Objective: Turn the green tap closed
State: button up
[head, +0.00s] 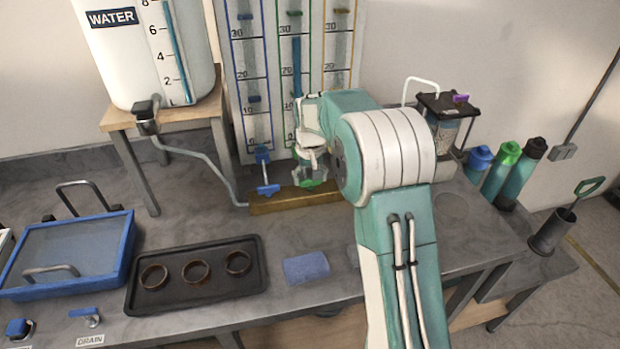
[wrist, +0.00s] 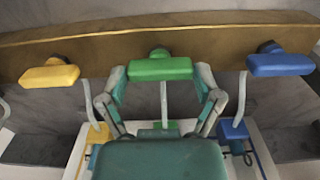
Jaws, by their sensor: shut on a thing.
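The green tap (wrist: 160,69) has a bar handle lying crosswise below the brass manifold (wrist: 110,42) in the wrist view. My gripper (wrist: 162,80) has one finger at each end of this handle and is shut on it. In the head view, the green tap (head: 312,183) shows only in part, under my gripper (head: 311,163); my arm hides what lies to its right. The blue tap (head: 267,189) is to its left in the head view; it also shows in the wrist view (wrist: 280,65). The yellow tap (wrist: 49,75) shows only in the wrist view.
A gauge board (head: 246,75) with coloured columns stands behind the manifold. A water tank (head: 140,70) on a wooden stand is at the left. A dark tray (head: 197,300) with three rings and a blue cloth (head: 306,267) lie in front. Bottles (head: 478,160) stand at the right.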

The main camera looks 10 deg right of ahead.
aim_at(309, 179)
jog(key=shift+f, duration=0.1)
jog(key=o, duration=0.9)
notch_tip(309, 179, up, 12)
jog(key=shift+a, duration=0.1)
